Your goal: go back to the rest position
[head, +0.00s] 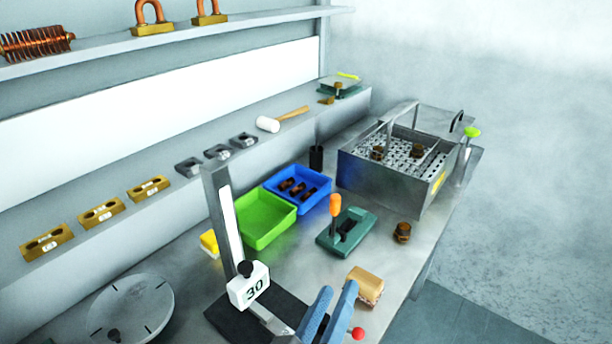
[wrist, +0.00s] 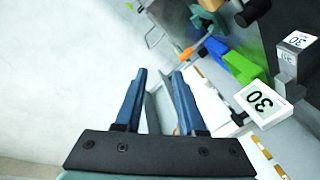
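My gripper (head: 330,312) shows at the bottom of the head view, with two blue fingers pointing up. In the wrist view the fingers of my gripper (wrist: 158,85) stand apart with nothing between them, so it is open and empty. That stand's white block also shows in the wrist view (wrist: 263,104), right of the fingers. Whether the fingers are above or touching anything below is hard to tell.
A green tray (head: 246,236) and a blue tray (head: 325,204) with brown parts stand mid-bench. A steel basin (head: 349,170) holds a mesh with several brown parts. A green block with an orange-handled tool (head: 335,205), a brown part (head: 402,232) and a brush (head: 366,283) lie nearby. A round plate (head: 145,305) is at left.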

